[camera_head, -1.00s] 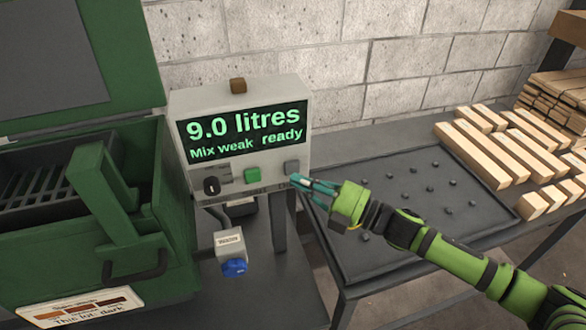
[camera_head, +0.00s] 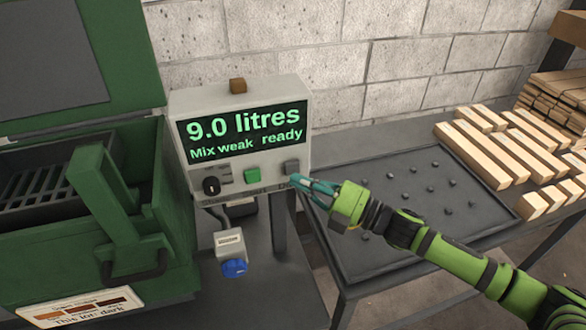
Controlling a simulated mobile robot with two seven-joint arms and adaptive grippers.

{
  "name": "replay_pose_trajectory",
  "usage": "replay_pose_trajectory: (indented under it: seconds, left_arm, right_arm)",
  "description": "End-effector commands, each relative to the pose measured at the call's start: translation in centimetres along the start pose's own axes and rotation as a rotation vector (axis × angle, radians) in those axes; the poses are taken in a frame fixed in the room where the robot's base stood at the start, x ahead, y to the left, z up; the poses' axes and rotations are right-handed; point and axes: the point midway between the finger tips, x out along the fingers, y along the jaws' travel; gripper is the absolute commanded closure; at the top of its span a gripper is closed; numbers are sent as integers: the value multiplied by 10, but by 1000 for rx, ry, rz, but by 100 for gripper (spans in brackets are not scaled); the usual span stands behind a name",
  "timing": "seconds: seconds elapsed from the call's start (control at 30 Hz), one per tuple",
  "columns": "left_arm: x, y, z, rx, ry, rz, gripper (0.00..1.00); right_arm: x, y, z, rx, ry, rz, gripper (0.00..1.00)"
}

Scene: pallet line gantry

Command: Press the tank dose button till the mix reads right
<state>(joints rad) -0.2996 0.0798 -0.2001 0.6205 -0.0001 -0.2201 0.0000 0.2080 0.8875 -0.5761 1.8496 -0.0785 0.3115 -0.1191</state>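The control box (camera_head: 240,99) has a dark screen (camera_head: 244,132) with green text: "9.0 litres", "Mix weak ready". Below the screen are a black knob (camera_head: 211,186) at left, a green button (camera_head: 252,175) in the middle and a grey button (camera_head: 291,167) at right. Labels under them are partly hidden or too small to read. My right gripper (camera_head: 303,187) reaches in from the right, its teal fingers just below the grey button; I cannot tell if they touch the box. The fingers look close together, but whether they are fully shut is unclear. My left gripper is not in view.
A green tank (camera_head: 172,225) with a raised lid stands at left, a card (camera_head: 82,307) reading "This lot: dark" on its front. A blue knob (camera_head: 233,268) hangs below the box. A black tray (camera_head: 372,259) and wooden blocks (camera_head: 484,150) lie on the right bench.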

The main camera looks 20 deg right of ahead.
Motion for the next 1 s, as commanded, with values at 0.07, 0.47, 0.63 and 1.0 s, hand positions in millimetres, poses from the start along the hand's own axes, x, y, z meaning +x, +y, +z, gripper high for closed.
replay_pose_trajectory:
  seconds: [0.07, 0.47, 0.63, 1.0]
  left_arm:
    - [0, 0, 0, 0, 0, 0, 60]
    - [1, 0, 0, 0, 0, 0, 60]
    - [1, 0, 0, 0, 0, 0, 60]
    - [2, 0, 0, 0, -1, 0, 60]
  right_arm:
    - [2, 1, 1, -1, 1, 1, 100]
    - [6, 2, 5, 0, 0, 0, 100]
    - [6, 2, 5, 0, 1, 0, 100]
    - [9, 4, 8, 0, 1, 1, 100]
